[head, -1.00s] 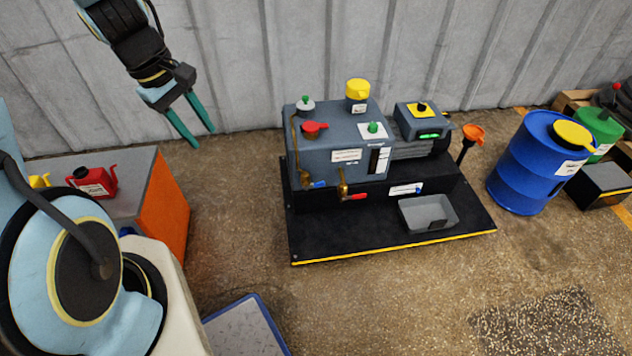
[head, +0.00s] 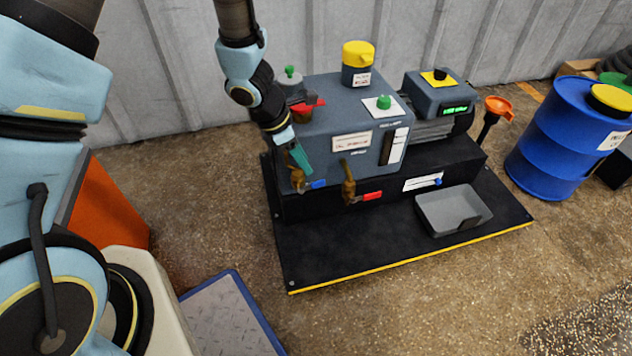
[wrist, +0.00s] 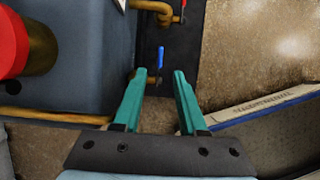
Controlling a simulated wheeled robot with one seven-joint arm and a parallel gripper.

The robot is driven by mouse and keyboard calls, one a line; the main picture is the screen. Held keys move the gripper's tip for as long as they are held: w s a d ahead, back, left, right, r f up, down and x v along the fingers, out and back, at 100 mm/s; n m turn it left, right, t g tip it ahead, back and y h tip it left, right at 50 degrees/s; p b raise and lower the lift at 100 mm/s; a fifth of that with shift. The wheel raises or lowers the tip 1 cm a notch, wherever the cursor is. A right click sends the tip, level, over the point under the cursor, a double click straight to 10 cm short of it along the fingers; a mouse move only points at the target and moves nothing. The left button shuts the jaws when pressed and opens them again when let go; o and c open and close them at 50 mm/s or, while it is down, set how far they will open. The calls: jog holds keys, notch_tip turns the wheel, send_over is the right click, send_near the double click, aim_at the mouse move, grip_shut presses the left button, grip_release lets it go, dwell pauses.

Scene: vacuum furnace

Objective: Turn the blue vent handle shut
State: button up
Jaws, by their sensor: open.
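The blue vent handle (head: 318,184) sits on a brass valve low on the front of the grey pump housing, at its left end, pointing right. In the wrist view the blue handle (wrist: 161,57) lies just beyond and between my fingertips. My gripper (head: 302,160) reaches down at the housing's left front corner, just above the brass valve. In the wrist view my gripper (wrist: 160,73) shows two teal fingers spread apart with nothing held. I cannot tell how far above the handle the tips are. Part of the brass pipe is hidden behind my gripper.
A red-handled valve (head: 371,196) is to the right of the blue one. A red knob (head: 306,107) on the housing top is close to my arm. A grey drip tray (head: 455,212) stands on the black base (head: 350,250). A blue drum (head: 560,125) is further right.

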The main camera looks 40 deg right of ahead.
aim_at(318, 181)
jog(key=b+x, duration=0.3)
jog(key=x, duration=0.6)
jog(key=shift+s+d+f, duration=0.1)
jog(key=shift+f, duration=0.2)
grip_shut()
